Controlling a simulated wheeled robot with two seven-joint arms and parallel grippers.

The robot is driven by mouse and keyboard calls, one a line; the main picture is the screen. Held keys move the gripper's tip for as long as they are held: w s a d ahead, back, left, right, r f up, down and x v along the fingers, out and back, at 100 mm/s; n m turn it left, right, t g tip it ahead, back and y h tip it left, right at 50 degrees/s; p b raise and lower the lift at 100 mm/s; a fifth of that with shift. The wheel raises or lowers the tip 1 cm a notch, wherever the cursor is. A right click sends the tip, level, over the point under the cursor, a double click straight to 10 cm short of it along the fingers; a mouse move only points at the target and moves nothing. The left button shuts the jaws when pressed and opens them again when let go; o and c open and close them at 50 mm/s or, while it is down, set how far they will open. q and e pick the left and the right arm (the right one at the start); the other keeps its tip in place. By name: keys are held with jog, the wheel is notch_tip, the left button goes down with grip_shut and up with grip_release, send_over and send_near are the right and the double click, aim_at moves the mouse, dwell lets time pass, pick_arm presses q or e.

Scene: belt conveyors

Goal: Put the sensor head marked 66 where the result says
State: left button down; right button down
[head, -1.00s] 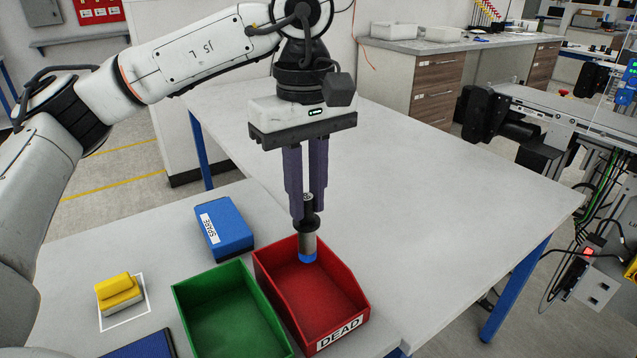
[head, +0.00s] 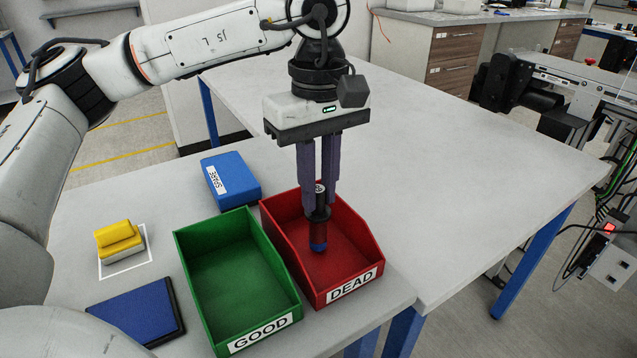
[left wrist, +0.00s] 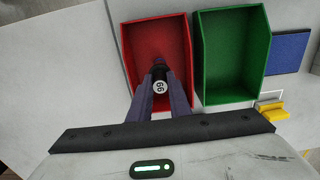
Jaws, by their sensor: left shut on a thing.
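The sensor head marked 66 (head: 319,228) is a dark cylinder with a blue lower end. Its round top with the number 66 shows in the left wrist view (left wrist: 160,87). My left gripper (head: 321,205) is shut on it and holds it upright, inside the outline of the red bin. The red bin (head: 352,270) is labelled DEAD. Whether the blue end touches its floor, I cannot tell. The green bin (head: 203,298), labelled GOOD, stands to its left and looks empty. My right gripper is not in view.
A blue box marked SPARE (head: 231,180) stands behind the green bin. A yellow and white block (head: 119,241) sits in a white outline at left, with a dark blue pad (head: 135,311) in front of it. The large table at right (head: 440,170) is clear.

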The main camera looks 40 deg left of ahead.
pick_arm(q)
jog(key=c, duration=1.6)
grip_release()
jog(key=shift+o, duration=0.2)
notch_tip(320, 180, up, 10)
jog(key=p, duration=0.1)
jog(key=shift+r, duration=0.15)
